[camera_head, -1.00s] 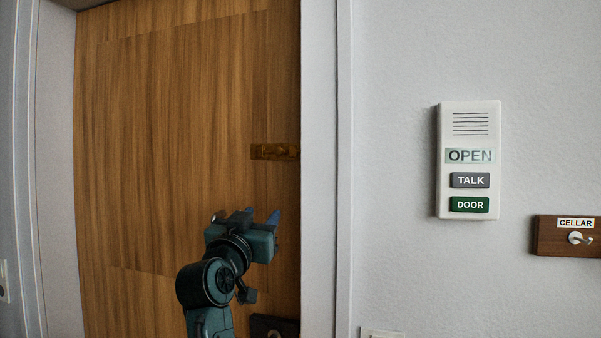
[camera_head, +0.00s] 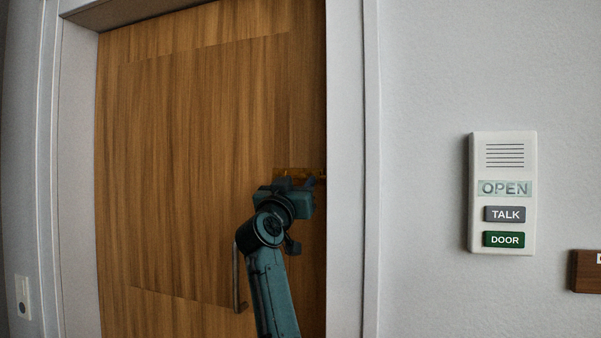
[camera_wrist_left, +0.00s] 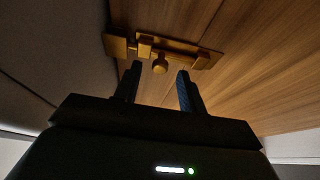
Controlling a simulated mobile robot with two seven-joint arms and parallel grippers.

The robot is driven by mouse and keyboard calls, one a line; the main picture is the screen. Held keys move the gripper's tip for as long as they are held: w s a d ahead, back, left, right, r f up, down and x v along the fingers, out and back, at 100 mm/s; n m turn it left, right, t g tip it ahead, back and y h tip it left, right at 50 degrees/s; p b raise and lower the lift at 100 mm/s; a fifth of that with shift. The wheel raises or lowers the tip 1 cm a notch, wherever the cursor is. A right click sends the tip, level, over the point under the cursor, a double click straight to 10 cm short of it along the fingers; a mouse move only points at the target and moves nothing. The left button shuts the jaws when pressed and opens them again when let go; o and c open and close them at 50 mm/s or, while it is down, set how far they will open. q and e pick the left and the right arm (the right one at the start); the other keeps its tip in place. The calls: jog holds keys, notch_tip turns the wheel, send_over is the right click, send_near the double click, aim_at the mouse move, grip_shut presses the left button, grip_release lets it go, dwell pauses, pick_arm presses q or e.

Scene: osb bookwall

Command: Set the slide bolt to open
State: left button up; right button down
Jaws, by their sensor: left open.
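The brass slide bolt (camera_head: 298,173) is mounted on the wooden door (camera_head: 190,150) near its right edge, partly hidden behind my left gripper in the head view. In the left wrist view the bolt (camera_wrist_left: 190,50) shows with its plate, brackets and a round knob (camera_wrist_left: 160,66). My left gripper (camera_head: 296,184) is at the bolt, just below it in the head view. In the left wrist view its two fingers (camera_wrist_left: 157,80) are apart, with the knob beyond the gap between their tips. Nothing is held. My right gripper is not in view.
A door handle (camera_head: 237,275) stands left of my left arm. The white door frame (camera_head: 346,170) borders the door on the right. An intercom (camera_head: 503,160) reading OPEN, with TALK and DOOR buttons, and a brown wooden board (camera_head: 586,271) are on the wall.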

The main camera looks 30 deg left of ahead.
pick_arm(q)
jog(key=shift+x, duration=1.15)
jog(key=shift+c, duration=0.4)
grip_shut()
